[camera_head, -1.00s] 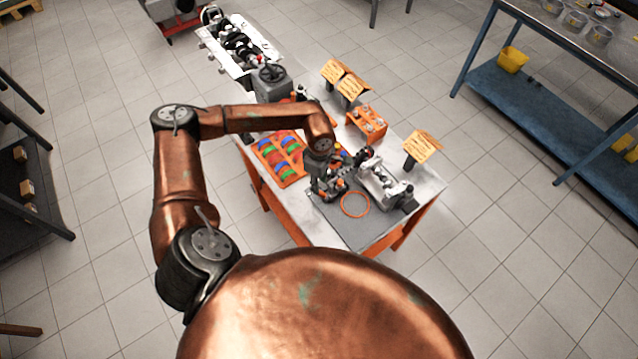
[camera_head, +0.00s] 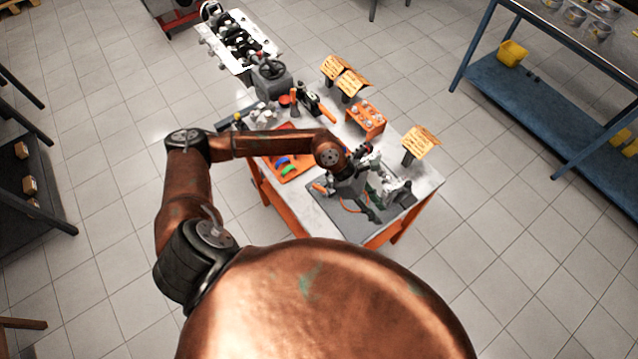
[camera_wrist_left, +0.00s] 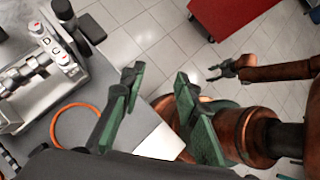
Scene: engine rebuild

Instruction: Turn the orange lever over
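A small orange piece (camera_head: 318,187) at the left of the dark mat may be the lever; it is too small to be sure, and which way it is turned I cannot tell. An orange ring lies on the mat in the wrist view (camera_wrist_left: 78,125); my gripper partly covers it in the head view. My left gripper (camera_head: 375,208) is over the mat, beside the metal block with a shaft (camera_head: 393,190). In the wrist view my left gripper (camera_wrist_left: 156,77) has its green fingers wide apart with nothing between. My right gripper (camera_wrist_left: 213,73) shows far off there, fingers parted and empty.
An orange tray (camera_head: 300,170) with coloured pieces lies partly under my left arm. Behind are an orange holder (camera_head: 366,118), yellow signs (camera_head: 421,143), a grey vise-like device (camera_head: 270,75) and an engine block (camera_head: 238,45). The table's right corner (camera_head: 428,185) is clear.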

